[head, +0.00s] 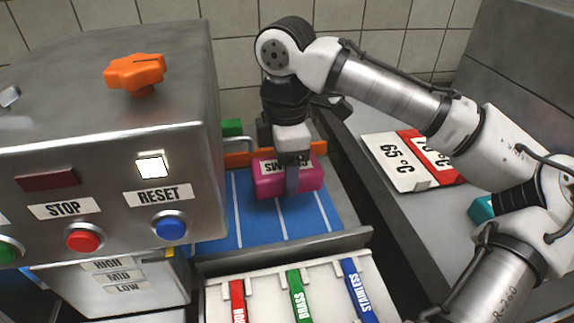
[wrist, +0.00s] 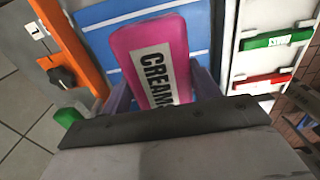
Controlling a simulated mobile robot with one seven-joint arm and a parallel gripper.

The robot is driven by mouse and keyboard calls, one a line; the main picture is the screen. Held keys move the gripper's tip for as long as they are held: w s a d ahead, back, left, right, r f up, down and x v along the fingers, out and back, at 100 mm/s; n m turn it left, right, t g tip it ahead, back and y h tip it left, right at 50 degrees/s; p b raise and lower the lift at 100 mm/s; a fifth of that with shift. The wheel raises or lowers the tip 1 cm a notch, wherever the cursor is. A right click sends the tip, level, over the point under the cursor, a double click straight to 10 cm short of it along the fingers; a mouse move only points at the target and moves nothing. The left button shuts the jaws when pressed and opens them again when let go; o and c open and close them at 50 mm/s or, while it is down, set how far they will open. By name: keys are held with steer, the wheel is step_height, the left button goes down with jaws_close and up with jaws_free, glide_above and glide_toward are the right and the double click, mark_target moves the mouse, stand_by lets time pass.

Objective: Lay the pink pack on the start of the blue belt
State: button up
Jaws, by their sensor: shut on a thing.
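The pink pack (head: 268,187), with a white label, is between the fingers of my gripper (head: 291,172) in the head view. The wrist view shows the pack (wrist: 181,40) labelled "CREAMS", with a finger of my gripper (wrist: 160,92) on either side. The gripper is shut on it. The blue belt (head: 305,222), with thin white cross lines, lies under the pack; it also shows in the wrist view (wrist: 95,15). I cannot tell whether the pack touches the belt. The gripper hides part of the pack's label in the head view.
A metal control box (head: 105,150) with an orange knob (head: 135,72) stands close on the left. An orange bar (head: 238,160) crosses behind the pack. A white tray (head: 268,290) with coloured labelled strips is in front. Temperature signs (head: 395,162) lie on the right-hand counter.

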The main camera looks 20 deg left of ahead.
steer(key=shift+f+b, duration=2.45)
steer(key=shift+f, duration=0.2)
steer(key=o, duration=1.1)
step_height(320, 180, up, 14)
steer(key=shift+f+p, duration=0.1)
steer(key=shift+p, duration=1.05)
